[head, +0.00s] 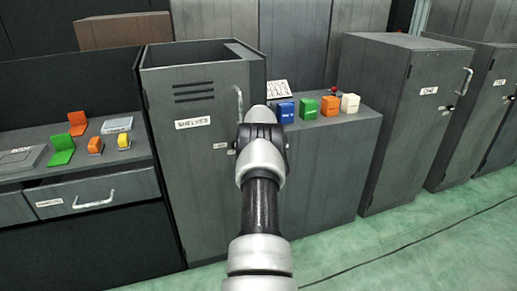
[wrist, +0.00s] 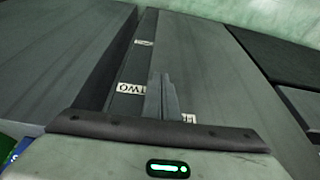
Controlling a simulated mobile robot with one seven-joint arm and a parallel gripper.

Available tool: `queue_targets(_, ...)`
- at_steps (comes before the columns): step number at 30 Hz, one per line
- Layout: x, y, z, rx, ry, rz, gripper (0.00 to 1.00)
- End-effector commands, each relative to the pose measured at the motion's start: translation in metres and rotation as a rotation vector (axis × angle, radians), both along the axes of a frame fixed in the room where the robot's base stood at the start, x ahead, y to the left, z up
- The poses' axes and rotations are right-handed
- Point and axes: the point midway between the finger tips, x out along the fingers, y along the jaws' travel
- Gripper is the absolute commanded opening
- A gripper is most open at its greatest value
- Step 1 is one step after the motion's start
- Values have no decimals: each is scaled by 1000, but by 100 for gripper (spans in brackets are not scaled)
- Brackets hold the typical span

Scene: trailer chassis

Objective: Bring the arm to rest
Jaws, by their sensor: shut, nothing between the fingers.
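My arm (head: 263,210) rises from the bottom middle of the head view and reaches forward in front of the grey cabinets. My gripper is hidden behind the arm's far end in the head view. In the wrist view my gripper (wrist: 161,82) shows its fingers together with nothing between them. Behind the fingers is a grey cabinet surface with a label reading TWO (wrist: 130,88). The fingers do not visibly touch anything.
A cabinet labelled SHELVES (head: 194,123) stands left of my arm. A low cabinet (head: 325,170) bears blue, green, orange and white blocks. A tall cabinet (head: 412,130) is at right. A counter (head: 80,172) with a drawer is at left. Green floor (head: 400,250) is clear at lower right.

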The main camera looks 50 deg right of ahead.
Motion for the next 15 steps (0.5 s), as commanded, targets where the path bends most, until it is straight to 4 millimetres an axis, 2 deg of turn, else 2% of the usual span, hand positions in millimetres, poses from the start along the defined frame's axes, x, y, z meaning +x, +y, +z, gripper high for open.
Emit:
queue_targets(1, -4, 1, 26, -8, -6, -1, 0)
queue_targets(6, -17, 8, 57, -7, -4, -1, 0)
queue_targets(11, -24, 13, 76, -6, -2, -1, 0)
queue_targets(15, -28, 15, 83, -5, -1, -1, 0)
